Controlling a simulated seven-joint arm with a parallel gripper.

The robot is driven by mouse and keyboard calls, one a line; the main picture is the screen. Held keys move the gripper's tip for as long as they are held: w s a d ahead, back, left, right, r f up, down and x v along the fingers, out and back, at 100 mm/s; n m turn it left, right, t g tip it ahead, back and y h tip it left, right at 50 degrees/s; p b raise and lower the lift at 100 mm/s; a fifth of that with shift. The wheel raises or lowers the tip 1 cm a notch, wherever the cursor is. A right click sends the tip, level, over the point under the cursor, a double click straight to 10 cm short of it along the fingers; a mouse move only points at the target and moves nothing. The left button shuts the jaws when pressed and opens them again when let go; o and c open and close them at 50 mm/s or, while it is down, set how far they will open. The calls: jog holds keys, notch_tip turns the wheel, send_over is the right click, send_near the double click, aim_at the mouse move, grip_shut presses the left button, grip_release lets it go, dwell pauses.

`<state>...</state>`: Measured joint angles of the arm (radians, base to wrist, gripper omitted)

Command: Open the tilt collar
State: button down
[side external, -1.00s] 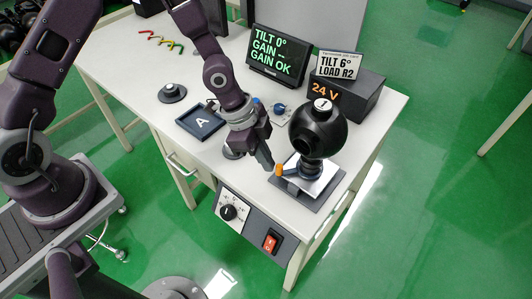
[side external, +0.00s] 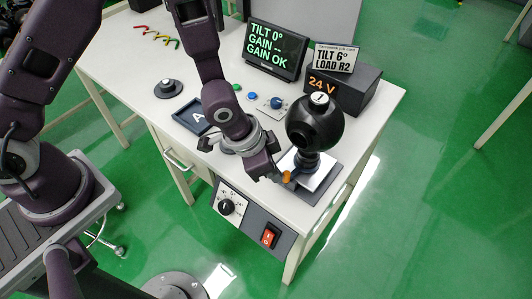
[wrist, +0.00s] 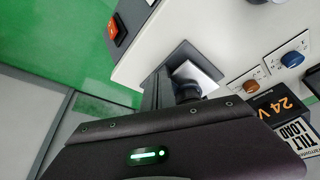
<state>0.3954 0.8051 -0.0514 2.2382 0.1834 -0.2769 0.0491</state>
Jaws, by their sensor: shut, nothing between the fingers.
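The black ball-shaped gimbal camera (side external: 315,123) stands upright on a pale plate at the right end of the bench. An orange lever tip (side external: 287,177) sticks out low on the left side of its stand, at the collar. My gripper (side external: 278,179) is shut and empty, with its fingertips right beside the orange tip; whether they touch it I cannot tell. In the wrist view the dark fingers (wrist: 154,92) reach toward the plate and the black stand (wrist: 186,88). The orange tip is hidden there.
The screen (side external: 274,50) reads TILT 0°, GAIN --, GAIN OK. A 24 V box (side external: 345,88) with a sign, TILT 6° LOAD R2, stands behind the camera. A blue knob (side external: 276,103) sits left of it. A dial and red switch (side external: 270,236) are on the front panel.

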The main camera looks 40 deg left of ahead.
jog(key=shift+w+a, duration=0.45)
jog(key=shift+w, duration=0.15)
jog(key=s+a, duration=0.2)
jog(key=shift+s+a, duration=0.15)
jog(key=shift+s, duration=0.25)
jog(key=v, duration=1)
jog(key=shift+s+a, duration=0.15)
jog(key=shift+s, duration=0.15)
